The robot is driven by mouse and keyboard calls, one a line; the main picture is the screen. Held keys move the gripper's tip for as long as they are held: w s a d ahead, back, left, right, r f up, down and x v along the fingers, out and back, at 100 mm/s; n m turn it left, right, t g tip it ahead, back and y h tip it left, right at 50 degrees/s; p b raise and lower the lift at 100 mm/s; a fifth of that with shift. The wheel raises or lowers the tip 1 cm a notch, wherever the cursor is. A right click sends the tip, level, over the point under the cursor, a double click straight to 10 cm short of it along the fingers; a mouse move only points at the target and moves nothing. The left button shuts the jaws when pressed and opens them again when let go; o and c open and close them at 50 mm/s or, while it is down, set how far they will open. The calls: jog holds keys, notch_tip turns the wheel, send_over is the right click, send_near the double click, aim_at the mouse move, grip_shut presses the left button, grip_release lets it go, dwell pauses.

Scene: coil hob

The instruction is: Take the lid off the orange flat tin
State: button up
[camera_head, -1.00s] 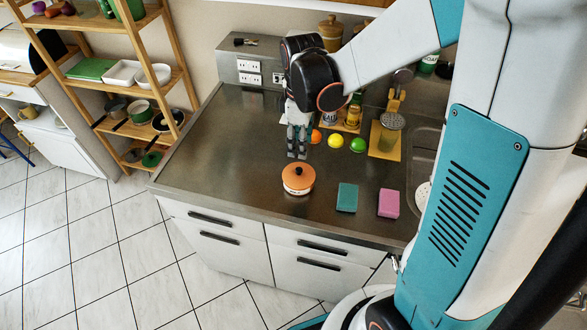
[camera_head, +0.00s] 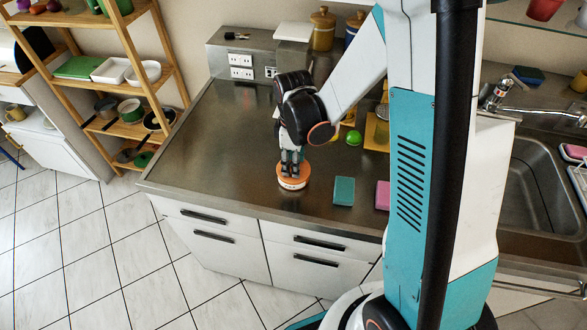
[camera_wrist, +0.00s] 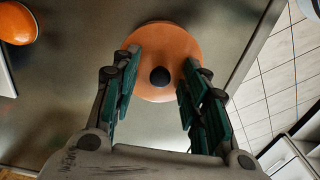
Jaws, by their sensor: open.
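The orange flat tin (camera_head: 292,184) stands on the steel counter near its front edge. Its orange lid (camera_wrist: 165,50) with a dark round knob (camera_wrist: 160,76) is on it. My gripper (camera_head: 291,162) is over the lid in the head view and hides part of it. In the wrist view my gripper (camera_wrist: 157,92) is open, with one finger on each side of the knob and a gap to it on both sides. I cannot tell whether the fingertips touch the lid.
A teal sponge (camera_head: 344,191) and a pink sponge (camera_head: 383,195) lie right of the tin. A green ball (camera_head: 353,138) lies behind them. An orange round thing (camera_wrist: 17,22) shows at the wrist view's upper left. The counter (camera_head: 215,150) left of the tin is clear.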

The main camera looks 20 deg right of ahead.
grip_shut()
